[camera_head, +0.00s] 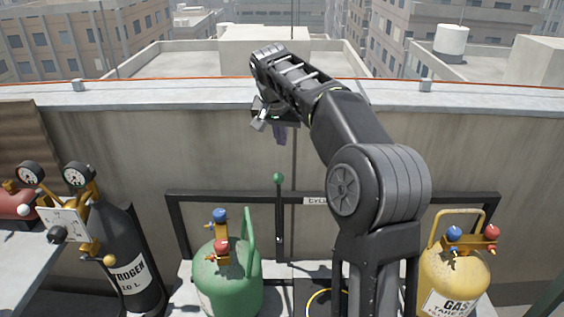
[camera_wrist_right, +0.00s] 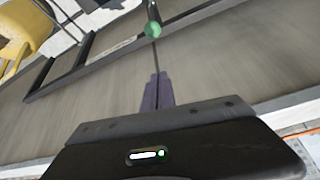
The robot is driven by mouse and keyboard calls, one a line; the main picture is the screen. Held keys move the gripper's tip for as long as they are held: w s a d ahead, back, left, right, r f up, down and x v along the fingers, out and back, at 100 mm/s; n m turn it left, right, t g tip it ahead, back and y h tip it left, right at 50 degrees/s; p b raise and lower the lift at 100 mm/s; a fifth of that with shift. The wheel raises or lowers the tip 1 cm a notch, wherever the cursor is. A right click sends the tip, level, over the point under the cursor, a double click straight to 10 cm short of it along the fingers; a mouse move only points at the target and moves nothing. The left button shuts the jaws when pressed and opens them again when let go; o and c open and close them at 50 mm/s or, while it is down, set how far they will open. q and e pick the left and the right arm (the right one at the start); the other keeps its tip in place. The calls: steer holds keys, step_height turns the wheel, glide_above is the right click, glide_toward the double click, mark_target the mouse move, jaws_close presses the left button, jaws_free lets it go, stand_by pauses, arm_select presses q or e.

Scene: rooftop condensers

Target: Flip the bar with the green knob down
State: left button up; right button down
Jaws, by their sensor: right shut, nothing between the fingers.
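The green knob (camera_head: 279,177) tops a thin dark bar (camera_head: 279,215) that stands upright at the black rail frame in front of the wall. The knob also shows in the right wrist view (camera_wrist_right: 153,29), beyond the fingertips. My right gripper (camera_head: 280,137) is above the knob, apart from it, with its purple-grey fingers pointing down. In the right wrist view, the fingers (camera_wrist_right: 157,92) are together with nothing between them. The bar's lower end is hard to make out. My left gripper is not in view.
A green tank (camera_head: 228,285) stands left of the bar, and a yellow gas tank (camera_head: 455,280) stands to the right. A black nitrogen cylinder (camera_head: 122,240) with gauges is at left. The black rail frame (camera_head: 235,197) and concrete wall (camera_head: 100,150) lie behind.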

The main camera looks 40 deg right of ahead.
step_height(320, 180, down, 10)
steer(key=shift+w+d+r+p, duration=0.15)
steer(key=shift+w+r+p, duration=0.1)
steer(key=shift+p, duration=0.2)
stand_by(0.5)
